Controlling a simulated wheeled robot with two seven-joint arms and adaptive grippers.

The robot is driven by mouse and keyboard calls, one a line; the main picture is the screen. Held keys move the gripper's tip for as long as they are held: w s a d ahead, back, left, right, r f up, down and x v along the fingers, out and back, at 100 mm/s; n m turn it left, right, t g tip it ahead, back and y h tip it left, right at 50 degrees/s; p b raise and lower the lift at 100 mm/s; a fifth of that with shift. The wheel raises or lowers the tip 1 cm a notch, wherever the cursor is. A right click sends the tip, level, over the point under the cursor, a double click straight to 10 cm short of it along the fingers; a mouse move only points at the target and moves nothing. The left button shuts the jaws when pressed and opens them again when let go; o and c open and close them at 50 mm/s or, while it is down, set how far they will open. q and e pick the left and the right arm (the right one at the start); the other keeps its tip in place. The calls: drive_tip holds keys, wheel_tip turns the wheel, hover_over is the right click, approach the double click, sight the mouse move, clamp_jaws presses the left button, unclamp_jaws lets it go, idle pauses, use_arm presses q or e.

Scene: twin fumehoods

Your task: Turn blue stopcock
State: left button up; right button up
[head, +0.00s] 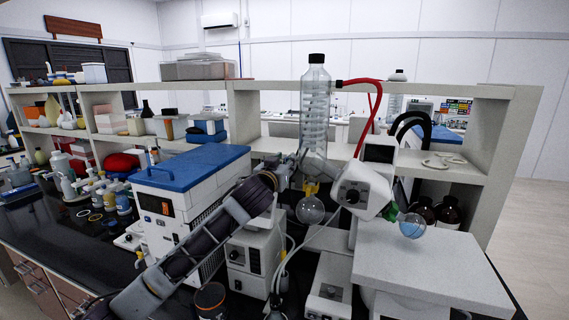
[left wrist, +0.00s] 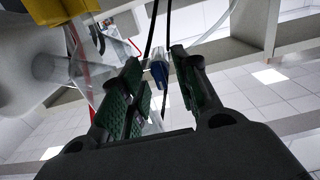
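The blue stopcock (left wrist: 161,73) shows in the left wrist view as a small blue handle on a clear glass part. It lies between or just beyond the fingertips of my left gripper (left wrist: 158,64), close to the right-hand finger; I cannot tell whether they touch. The green-padded fingers are apart. In the head view my left gripper (head: 291,168) is beside the glass condenser (head: 315,105) of the rotary evaporator, near its lower end. The stopcock cannot be made out there. My right gripper is not in view.
The evaporator's white head (head: 362,190) and a round receiving flask (head: 310,209) are close to the gripper. A red hose (head: 370,85) runs from the condenser. A blue-topped box unit (head: 190,165) stands behind my left arm. Shelves line the bench behind.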

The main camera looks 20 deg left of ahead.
use_arm(q)
clamp_jaws()
drive_tip(key=shift+m, duration=0.4)
drive_tip(key=m, duration=1.7)
drive_tip(key=shift+d+f, duration=0.15)
idle(0.4)
idle(0.4)
